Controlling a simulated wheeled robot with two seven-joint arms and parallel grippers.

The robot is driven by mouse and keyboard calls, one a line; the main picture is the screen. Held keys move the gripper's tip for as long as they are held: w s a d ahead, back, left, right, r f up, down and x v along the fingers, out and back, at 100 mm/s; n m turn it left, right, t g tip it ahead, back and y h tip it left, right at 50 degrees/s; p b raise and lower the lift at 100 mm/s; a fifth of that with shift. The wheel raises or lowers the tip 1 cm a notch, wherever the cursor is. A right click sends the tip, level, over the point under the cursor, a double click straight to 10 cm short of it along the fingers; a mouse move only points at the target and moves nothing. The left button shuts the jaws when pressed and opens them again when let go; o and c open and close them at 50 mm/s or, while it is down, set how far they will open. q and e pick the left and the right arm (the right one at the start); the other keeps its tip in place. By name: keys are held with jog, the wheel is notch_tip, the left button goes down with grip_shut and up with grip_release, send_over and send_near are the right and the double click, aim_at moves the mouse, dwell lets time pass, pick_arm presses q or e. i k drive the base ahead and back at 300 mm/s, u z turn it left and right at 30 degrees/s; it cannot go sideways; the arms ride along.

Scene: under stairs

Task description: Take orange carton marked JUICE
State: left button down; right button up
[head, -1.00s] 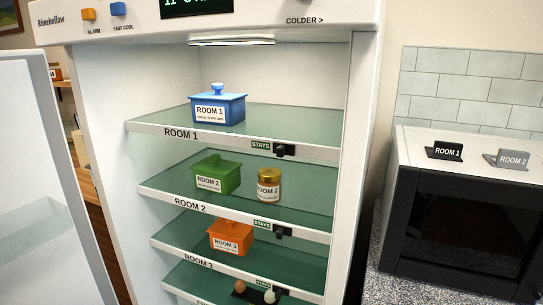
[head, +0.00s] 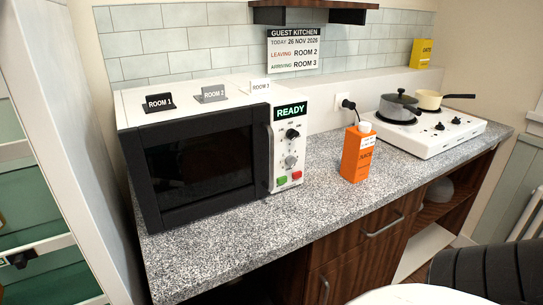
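The orange carton marked JUICE (head: 357,155) stands upright on the speckled grey counter (head: 310,205) in the head view. It has a white cap and a white label near its top. It stands between the microwave and the white hob, clear of both. Neither of my grippers is in view.
The microwave (head: 205,165) is left of the carton, with room cards on top. The hob (head: 440,130) carries a grey pot (head: 399,106) and a cream pan (head: 430,98). A dark chair (head: 490,270) is at bottom right. The counter before the carton is clear.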

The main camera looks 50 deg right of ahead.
aim_at(358, 146)
jog(key=z, duration=2.2)
jog(key=k, duration=0.5)
jog(key=z, duration=1.1)
jog(key=i, duration=1.1)
jog(key=u, duration=1.2)
